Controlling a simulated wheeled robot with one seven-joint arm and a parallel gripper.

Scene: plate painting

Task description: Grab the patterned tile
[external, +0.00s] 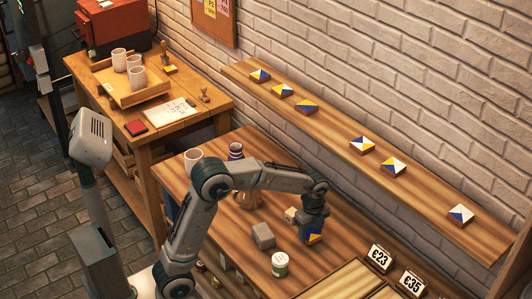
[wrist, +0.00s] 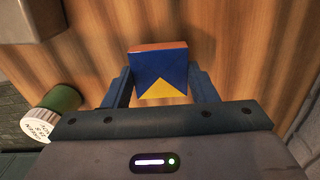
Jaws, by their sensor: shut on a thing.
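The patterned tile (wrist: 160,72) is blue with a yellow triangle and a reddish-brown edge. In the wrist view it sits between the two fingers of my gripper (wrist: 160,84), which are shut on its left and right sides. In the external view the tile (external: 312,238) shows below my gripper (external: 314,228), over the wooden table (external: 225,269). I cannot tell whether it touches the table.
A green jar with a white lid (external: 280,264) and a grey block (external: 263,236) stand left of my gripper. A small beige block (external: 290,215) is close behind. Price signs (external: 379,258) stand to the right. More patterned tiles (external: 362,145) lie on the wall shelf (external: 425,194).

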